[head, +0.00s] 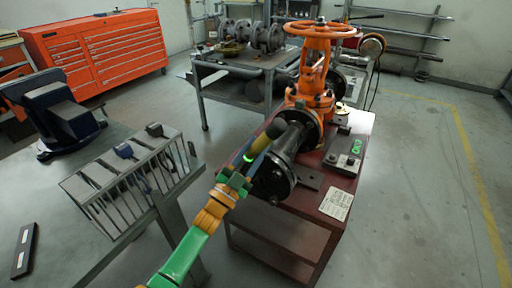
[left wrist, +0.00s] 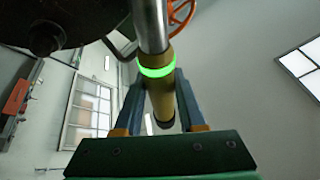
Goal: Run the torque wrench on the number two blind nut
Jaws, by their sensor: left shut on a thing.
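The torque wrench has a yellow handle with a dark end (head: 265,138) and a ring that glows green. In the left wrist view its bright metal shaft (left wrist: 151,25) runs up out of the picture. My left gripper (head: 245,166) is shut on the handle; its blue fingers (left wrist: 160,105) stand on both sides of it. The black blind flange (head: 272,178) ends the pipe of the orange gate valve, just right of the gripper. A dark round part shows in the left wrist view (left wrist: 50,22). The wrench's working end and the number two nut cannot be made out. My right gripper is not in view.
A slotted tool rack (head: 130,180) is at left on a grey bench (head: 85,265). A cart (head: 240,75) with flanged parts is behind. Floor at right is clear.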

